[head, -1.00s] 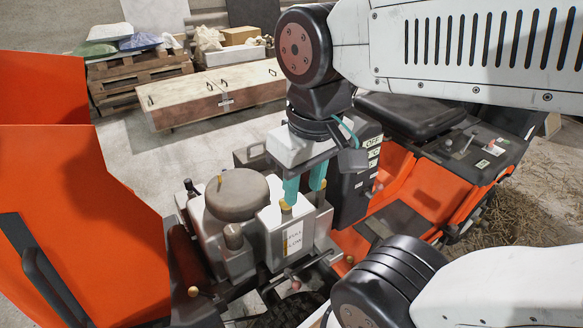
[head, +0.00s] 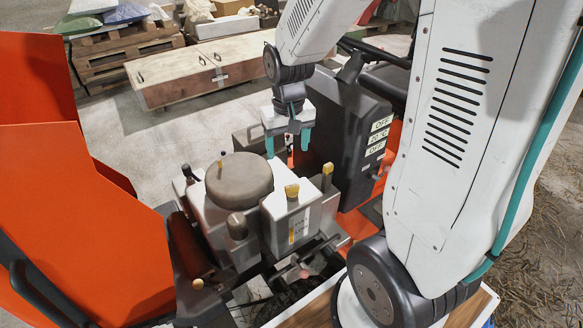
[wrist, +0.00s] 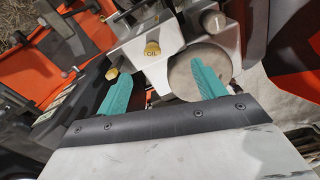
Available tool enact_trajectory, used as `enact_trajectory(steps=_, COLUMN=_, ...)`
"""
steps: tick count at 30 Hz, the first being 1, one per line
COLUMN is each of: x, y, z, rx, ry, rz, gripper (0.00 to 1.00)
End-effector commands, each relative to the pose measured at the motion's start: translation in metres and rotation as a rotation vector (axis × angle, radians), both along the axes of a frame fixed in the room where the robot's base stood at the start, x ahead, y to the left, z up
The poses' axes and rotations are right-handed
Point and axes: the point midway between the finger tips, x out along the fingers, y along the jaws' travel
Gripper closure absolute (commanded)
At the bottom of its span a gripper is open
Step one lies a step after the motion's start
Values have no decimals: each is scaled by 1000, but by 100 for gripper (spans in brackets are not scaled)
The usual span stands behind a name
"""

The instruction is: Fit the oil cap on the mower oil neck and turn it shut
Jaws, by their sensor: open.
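A yellow cap marked OIL (wrist: 152,48) shows in the wrist view, on the grey engine block with the FULL/LOW label. In the head view this yellow cap (head: 292,190) sits on top of the block and hides the neck under it. I cannot tell how tightly it is turned. A second yellow-topped part (head: 327,170) stands just right of the block; it also shows in the wrist view (wrist: 112,73). My gripper (head: 287,150) is open and empty, behind and above the OIL cap. Its teal fingers point down, apart from the cap.
A round grey engine cover (head: 239,180) stands left of the cap. A dark panel with OFF labels (head: 350,135) rises right of my gripper. The raised orange hood (head: 75,200) fills the left. A long wooden chest (head: 205,68) lies on the floor behind.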

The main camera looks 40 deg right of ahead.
Motion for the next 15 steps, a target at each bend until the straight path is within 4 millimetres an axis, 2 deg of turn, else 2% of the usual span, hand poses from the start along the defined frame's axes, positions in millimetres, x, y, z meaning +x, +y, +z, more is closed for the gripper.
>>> enact_trajectory(steps=1, x=9, y=-7, z=-22, rx=3, ry=17, rz=-19, gripper=31)
enact_trajectory(steps=6, x=34, y=-27, z=-81, rx=7, ry=31, rz=-74, gripper=31)
enact_trajectory(steps=10, x=43, y=-38, z=-115, rx=9, ry=37, rz=-103, gripper=31)
enact_trajectory(steps=15, x=48, y=-44, z=-136, rx=9, ry=39, rz=-120, gripper=31)
